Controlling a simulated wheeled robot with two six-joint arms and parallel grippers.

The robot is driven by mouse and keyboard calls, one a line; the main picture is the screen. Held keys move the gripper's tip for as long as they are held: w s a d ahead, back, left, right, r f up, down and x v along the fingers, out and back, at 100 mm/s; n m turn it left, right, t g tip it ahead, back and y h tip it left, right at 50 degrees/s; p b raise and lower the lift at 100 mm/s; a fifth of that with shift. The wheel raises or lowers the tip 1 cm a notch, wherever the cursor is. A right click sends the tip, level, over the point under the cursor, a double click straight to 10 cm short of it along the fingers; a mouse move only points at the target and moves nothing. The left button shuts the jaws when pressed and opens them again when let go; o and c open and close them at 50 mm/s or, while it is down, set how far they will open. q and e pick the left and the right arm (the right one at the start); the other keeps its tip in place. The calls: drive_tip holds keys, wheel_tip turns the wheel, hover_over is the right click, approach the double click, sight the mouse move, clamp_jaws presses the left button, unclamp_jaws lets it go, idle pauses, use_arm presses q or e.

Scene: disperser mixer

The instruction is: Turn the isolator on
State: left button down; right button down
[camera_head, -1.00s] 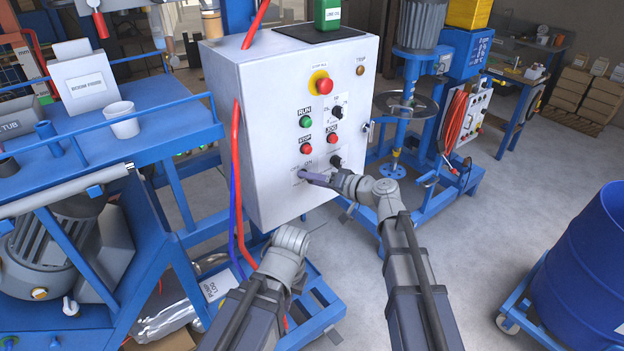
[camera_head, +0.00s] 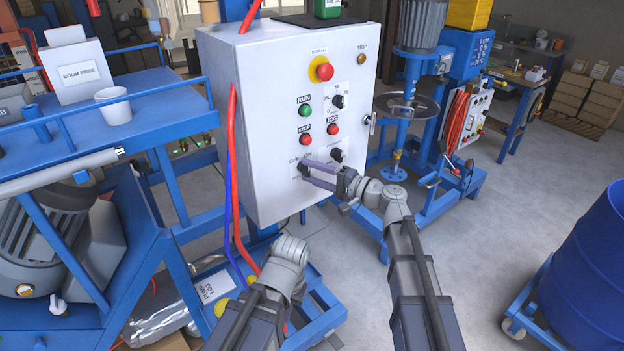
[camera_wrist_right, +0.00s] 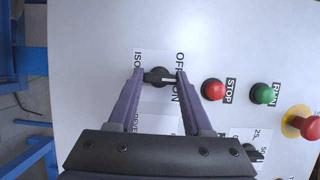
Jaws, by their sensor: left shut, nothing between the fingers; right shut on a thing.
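The isolator knob (camera_wrist_right: 160,77) is a black rotary switch low on the white control cabinet (camera_head: 270,120). It also shows in the head view (camera_head: 303,170), partly hidden by my right gripper. OFF and ON labels sit beside it. In the right wrist view its bar lies across the picture, with a white mark toward the label side, between OFF and ON. My right gripper (camera_head: 309,173) is shut on the knob, one finger at each end of the bar. My left gripper (camera_head: 290,249) is below the cabinet, away from the knob; its fingers are mostly hidden.
Above the knob are a red STOP button (camera_head: 306,139), a green RUN button (camera_head: 305,110) and a red emergency stop (camera_head: 324,72). Another black knob (camera_head: 337,156) is close right of my right gripper.

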drive_tip(key=m+b, duration=0.2)
drive_tip(key=m, duration=0.1)
drive_tip(key=m+t+y+b, duration=0.1)
drive_tip(key=shift+s+f+m, duration=0.1)
drive_tip(key=shift+f+m, duration=0.2)
drive_tip(key=shift+f, duration=0.05)
drive_tip(key=shift+a+r+m+t+y+b, duration=0.15)
drive_tip(key=shift+m+t+b, duration=0.3)
drive_tip(key=shift+m, duration=0.45)
drive_tip(key=shift+d+f+m+t+y+b, duration=0.15)
drive_tip(key=shift+m+t+b, duration=0.3)
drive_tip(key=shift+m, duration=0.45)
drive_tip(key=shift+r+m, duration=0.15)
drive_tip(key=shift+m, duration=0.15)
drive_tip(key=shift+c, duration=1.6)
unclamp_jaws()
drive_tip(key=b+v, duration=0.2)
drive_tip(key=v, duration=0.5)
drive_tip(key=shift+s+d, duration=0.2)
drive_tip(key=shift+s, duration=0.05)
